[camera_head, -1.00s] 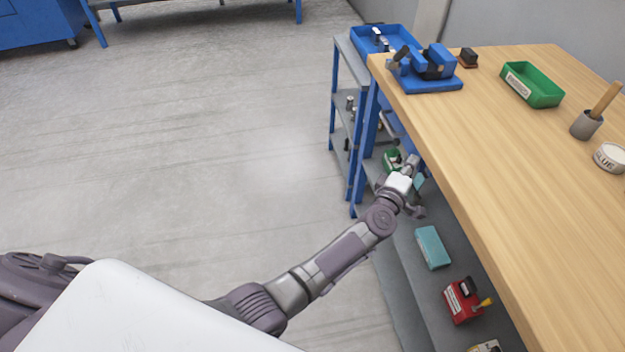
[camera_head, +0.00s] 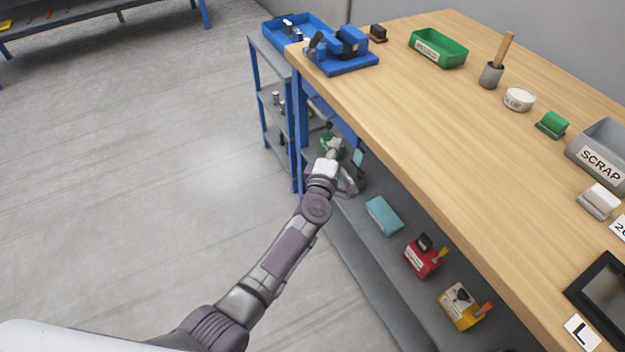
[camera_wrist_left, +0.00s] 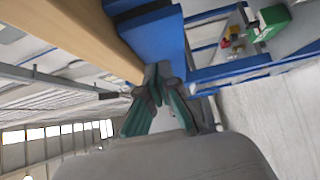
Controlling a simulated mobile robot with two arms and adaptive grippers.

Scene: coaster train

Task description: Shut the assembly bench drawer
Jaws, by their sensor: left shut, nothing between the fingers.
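The assembly bench (camera_head: 400,110) has a light wooden top. A blue part under its top near the far left corner (camera_head: 335,118) looks like the drawer, but my arm and the bench edge hide much of it, so I cannot tell how far out it is. My left gripper (camera_head: 333,147) is beside the bench's front side, below the top and close to this blue part. In the left wrist view, the green-padded fingers (camera_wrist_left: 156,75) are shut and empty, with their tips at or very near a blue panel (camera_wrist_left: 158,38); contact is unclear. My right gripper is out of view.
A lower shelf holds a teal box (camera_head: 383,215), a red box (camera_head: 422,257) and a yellow box (camera_head: 463,305). A blue-framed rack (camera_head: 270,90) stands beyond the bench. A blue fixture (camera_head: 342,52) sits on the top's far corner. The floor to the left is clear.

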